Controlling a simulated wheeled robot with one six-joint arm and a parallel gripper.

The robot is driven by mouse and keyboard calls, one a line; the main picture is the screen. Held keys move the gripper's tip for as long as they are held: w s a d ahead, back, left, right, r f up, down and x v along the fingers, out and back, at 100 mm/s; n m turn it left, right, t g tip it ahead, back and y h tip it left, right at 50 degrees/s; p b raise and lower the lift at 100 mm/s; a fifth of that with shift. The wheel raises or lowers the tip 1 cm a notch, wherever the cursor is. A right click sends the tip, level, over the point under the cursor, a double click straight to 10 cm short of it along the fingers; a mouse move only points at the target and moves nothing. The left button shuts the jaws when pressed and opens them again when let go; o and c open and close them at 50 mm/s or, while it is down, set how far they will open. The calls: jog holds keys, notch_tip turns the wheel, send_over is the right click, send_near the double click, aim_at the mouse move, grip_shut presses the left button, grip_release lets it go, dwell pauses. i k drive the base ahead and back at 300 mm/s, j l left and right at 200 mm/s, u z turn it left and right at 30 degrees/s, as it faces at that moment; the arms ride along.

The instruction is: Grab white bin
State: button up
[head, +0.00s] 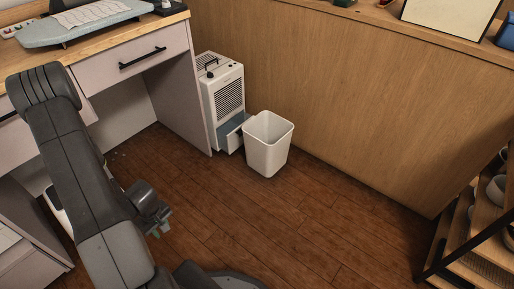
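The white bin (268,152) stands upright on the wooden floor, a little right of the picture's middle. Its top is open, and the part of the inside that shows looks empty. My gripper (160,229) is in front of the bin and to its left, well apart from it. Only a small part of my gripper shows beside my dark grey arm. I cannot tell whether its fingers are open or shut.
A white appliance (222,95) with a dark grille stands just behind and left of the bin. A desk (140,70) with drawers is at the left. A wooden panel (340,100) runs behind. A dark-framed shelf (462,235) stands at right. The floor (300,225) in front is clear.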

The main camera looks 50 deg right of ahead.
aim_at(268, 136)
jog(key=i+l, duration=0.1)
jog(key=l, duration=0.95)
jog(key=i+l, duration=0.15)
jog(key=l, duration=0.35)
jog(key=l+z, duration=0.1)
jog(key=l, duration=0.45)
jog(key=i+l, duration=0.15)
jog(key=l, duration=0.35)
jog(key=i+l, duration=0.1)
jog(key=l, duration=0.4)
